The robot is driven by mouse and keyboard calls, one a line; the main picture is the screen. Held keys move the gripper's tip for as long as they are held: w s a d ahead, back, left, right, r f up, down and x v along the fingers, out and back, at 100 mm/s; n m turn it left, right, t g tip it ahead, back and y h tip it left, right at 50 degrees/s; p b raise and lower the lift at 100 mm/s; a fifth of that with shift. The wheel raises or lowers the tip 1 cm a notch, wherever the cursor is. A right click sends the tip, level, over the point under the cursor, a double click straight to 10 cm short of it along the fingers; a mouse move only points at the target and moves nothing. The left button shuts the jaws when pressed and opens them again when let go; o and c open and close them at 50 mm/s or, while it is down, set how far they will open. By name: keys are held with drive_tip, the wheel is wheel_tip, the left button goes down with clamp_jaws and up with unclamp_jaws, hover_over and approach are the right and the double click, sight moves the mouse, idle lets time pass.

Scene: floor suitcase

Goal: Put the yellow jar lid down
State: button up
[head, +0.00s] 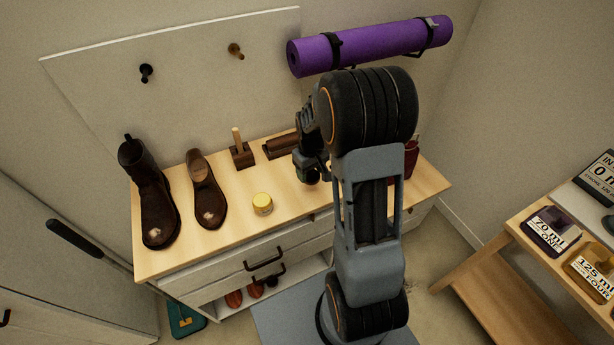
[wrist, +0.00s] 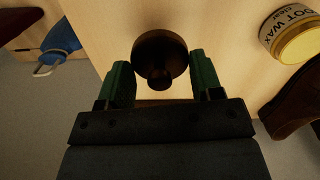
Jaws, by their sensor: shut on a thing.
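My gripper (wrist: 162,68) has its green fingers shut on a round, dark brown lid-like piece with a small knob (wrist: 160,50). No yellow shows on this piece. In the head view my gripper (head: 309,172) is over the wooden bench top, right of the yellow jar (head: 262,204); my arm partly hides it. I cannot tell whether the held piece touches the wood. The jar stands upright near the bench's front edge, with a yellow top. In the wrist view the jar (wrist: 292,34) is at the upper right, labelled as boot wax, apart from my fingers.
A wooden-handled block (head: 242,155) and a brown brush-like block (head: 281,145) are at the back. A red item (head: 411,155) is at the right. Bare wood surrounds the jar.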

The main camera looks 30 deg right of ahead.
drive_tip(key=shift+w+f, duration=1.2)
drive_tip(key=shift+f, duration=1.85)
drive_tip(key=shift+f, duration=0.15)
drive_tip(key=o, duration=0.9)
